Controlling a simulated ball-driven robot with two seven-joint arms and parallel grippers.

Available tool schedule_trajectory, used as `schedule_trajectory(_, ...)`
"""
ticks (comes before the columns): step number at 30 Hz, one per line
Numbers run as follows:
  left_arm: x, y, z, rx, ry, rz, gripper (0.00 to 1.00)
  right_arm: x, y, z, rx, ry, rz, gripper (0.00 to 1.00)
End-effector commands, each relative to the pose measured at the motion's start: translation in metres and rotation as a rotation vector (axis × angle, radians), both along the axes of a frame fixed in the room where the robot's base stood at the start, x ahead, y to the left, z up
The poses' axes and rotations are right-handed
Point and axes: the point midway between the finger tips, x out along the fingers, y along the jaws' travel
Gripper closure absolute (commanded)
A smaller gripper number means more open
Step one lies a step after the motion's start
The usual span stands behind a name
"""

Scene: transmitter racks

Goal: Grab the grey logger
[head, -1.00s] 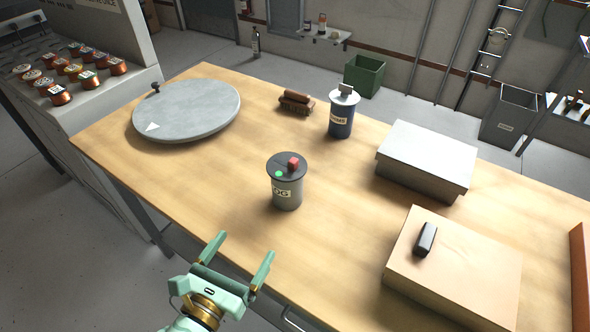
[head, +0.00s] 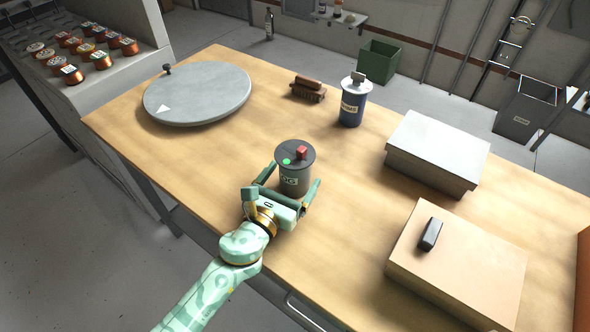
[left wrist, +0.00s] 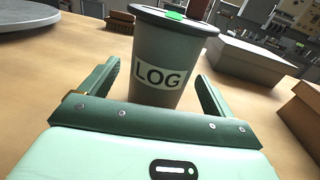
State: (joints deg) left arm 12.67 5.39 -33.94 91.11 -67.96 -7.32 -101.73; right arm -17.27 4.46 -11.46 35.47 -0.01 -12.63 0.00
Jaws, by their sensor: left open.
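The grey logger (head: 294,170) is an upright grey cylinder with a dark lid, a green dot and a red block on top. It stands on the wooden table near its front edge. In the left wrist view the logger (left wrist: 160,75) shows a "LOG" label facing me. My left gripper (head: 293,185) is open, with one finger on either side of the logger's near part. In the left wrist view gaps show between the logger and both fingers. My right gripper is not in view.
A blue labelled canister (head: 352,103) and a brown brush (head: 308,90) stand farther back. A round grey plate (head: 198,94) lies at the left. A grey box (head: 436,153) and a tan box (head: 458,268) with a black object (head: 430,234) are at the right.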

Motion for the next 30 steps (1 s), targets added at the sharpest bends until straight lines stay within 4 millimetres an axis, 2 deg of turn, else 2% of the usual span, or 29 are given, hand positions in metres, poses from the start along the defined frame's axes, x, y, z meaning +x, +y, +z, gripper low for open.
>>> schedule_trajectory(4,0.017,-0.008,-0.001,0.0,0.001,0.0,0.12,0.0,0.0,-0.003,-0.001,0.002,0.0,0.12)
schedule_trajectory(11,0.019,-0.01,0.0,0.0,0.001,0.0,0.12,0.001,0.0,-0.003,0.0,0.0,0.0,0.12)
schedule_trajectory(12,0.019,-0.009,0.0,0.0,0.001,0.0,0.17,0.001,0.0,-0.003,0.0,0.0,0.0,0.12)
schedule_trajectory(18,0.018,-0.009,0.0,0.0,0.001,0.0,0.7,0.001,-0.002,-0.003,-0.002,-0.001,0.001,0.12)
schedule_trajectory(26,0.019,-0.009,0.002,0.0,-0.001,0.0,0.7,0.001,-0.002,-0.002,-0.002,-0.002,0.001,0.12)
schedule_trajectory(30,0.019,-0.009,0.012,-0.001,-0.004,0.0,0.7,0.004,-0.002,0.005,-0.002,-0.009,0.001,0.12)
